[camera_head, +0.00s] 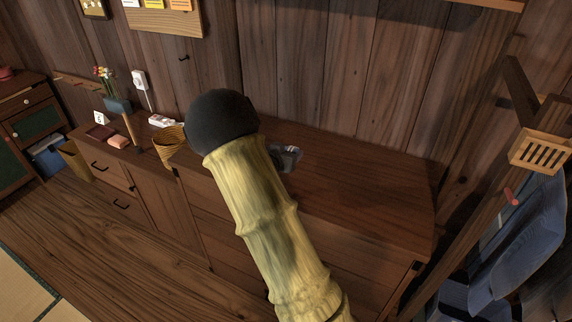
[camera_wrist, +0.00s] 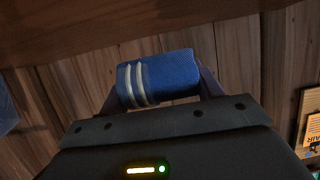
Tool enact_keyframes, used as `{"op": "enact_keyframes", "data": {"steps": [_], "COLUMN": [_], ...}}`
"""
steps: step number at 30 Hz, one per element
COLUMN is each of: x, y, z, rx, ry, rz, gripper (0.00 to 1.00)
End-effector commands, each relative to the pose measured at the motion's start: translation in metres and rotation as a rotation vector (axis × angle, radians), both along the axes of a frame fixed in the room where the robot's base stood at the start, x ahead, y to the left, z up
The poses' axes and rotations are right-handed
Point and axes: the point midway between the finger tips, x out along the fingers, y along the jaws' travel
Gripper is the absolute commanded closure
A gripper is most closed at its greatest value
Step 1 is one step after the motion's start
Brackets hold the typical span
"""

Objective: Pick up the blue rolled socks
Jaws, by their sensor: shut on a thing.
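The blue rolled socks (camera_wrist: 172,77) show in the wrist view as a blue roll with pale stripes near the left end. My gripper (camera_wrist: 160,84) is shut on them, with a dark finger at each end of the roll. Wall planks show behind the socks. In the head view my own arm covers the middle, and I cannot make out the socks there. A small grey thing (camera_head: 288,157) shows just right of the arm, partly hidden; I cannot tell what it is.
A long wooden cabinet (camera_head: 365,190) stands against the plank wall; its right top is largely clear. A woven basket (camera_head: 170,146), a vase of flowers (camera_head: 115,104) and small items stand on its left part. Hanging blue clothes (camera_head: 520,240) and a slatted wooden box (camera_head: 540,150) are at right.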

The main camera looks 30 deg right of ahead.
Motion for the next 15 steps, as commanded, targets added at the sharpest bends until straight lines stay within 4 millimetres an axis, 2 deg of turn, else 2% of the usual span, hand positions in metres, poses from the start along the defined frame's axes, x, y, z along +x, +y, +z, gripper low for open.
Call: {"op": "enact_keyframes", "data": {"steps": [2, 6, 15], "x": [0.001, 0.0, 0.0], "y": [0.001, 0.0, 0.0], "z": [0.015, 0.027, 0.028], "rx": [0.0, 0.0, -0.001], "ry": [-0.004, 0.0, 0.001], "rz": [0.002, 0.001, 0.0], "gripper": [0.56, 0.56, 0.56]}}
